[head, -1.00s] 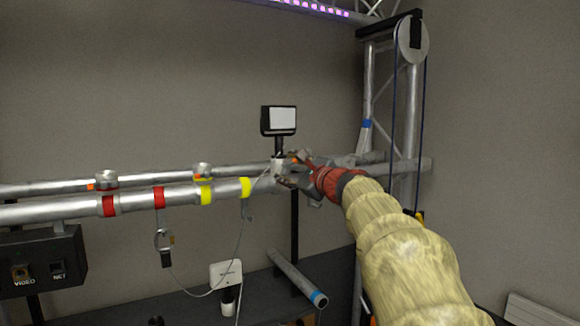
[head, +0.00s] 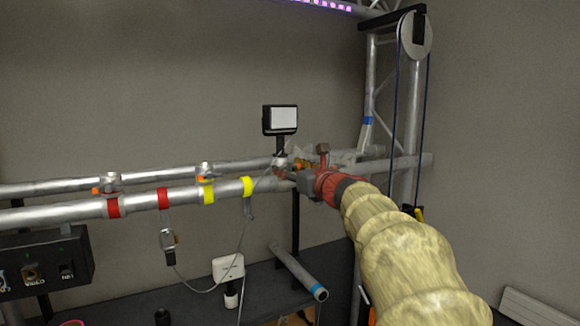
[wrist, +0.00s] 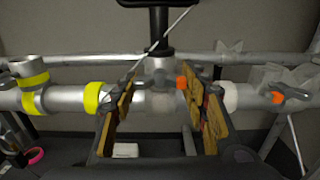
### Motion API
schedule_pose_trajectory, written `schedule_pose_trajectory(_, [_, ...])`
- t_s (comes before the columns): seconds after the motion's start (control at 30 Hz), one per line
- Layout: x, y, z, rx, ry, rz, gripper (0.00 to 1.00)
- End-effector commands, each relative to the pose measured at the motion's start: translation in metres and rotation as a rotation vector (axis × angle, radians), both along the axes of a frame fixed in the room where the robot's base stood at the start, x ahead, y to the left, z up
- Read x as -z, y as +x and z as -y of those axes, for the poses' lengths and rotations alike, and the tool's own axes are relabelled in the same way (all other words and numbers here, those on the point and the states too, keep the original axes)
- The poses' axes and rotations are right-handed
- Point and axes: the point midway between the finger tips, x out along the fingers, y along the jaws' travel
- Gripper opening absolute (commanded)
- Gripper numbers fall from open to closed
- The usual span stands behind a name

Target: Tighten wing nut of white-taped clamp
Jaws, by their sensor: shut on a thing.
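The white-taped clamp (wrist: 158,72) sits on the front pipe below a black post, in the middle of the wrist view. Its orange wing nut (wrist: 182,83) shows on its right side. A white tape band (wrist: 230,97) lies on the pipe further right. My gripper (wrist: 163,107) has one finger left and one right of the clamp area, with the right finger close by the wing nut. It is shut on the wing nut, though the contact is not clear in the picture. In the head view my gripper (head: 297,178) and wrist hide most of the clamp.
A screen on a post (head: 280,120) stands above the clamp. Red (head: 113,207) and yellow (head: 208,193) taped clamps sit left along the pipe. A thin cable (head: 238,225) hangs in front. A truss tower (head: 412,120) stands right. A loose pipe (head: 298,271) lies below.

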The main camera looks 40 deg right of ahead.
Motion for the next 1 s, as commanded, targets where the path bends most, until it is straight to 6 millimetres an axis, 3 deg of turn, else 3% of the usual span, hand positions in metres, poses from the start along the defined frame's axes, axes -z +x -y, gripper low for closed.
schedule_pose_trajectory(0.63, [0.0027,0.0006,0.0,0.0,0.048,0.009,0.19])
schedule_pose_trajectory(0.67, [0.0027,0.0006,0.0,0.0,0.048,0.009,0.46])
schedule_pose_trajectory(1.0, [0.001,0.0003,-0.0002,0.0,0.047,0.01,0.64])
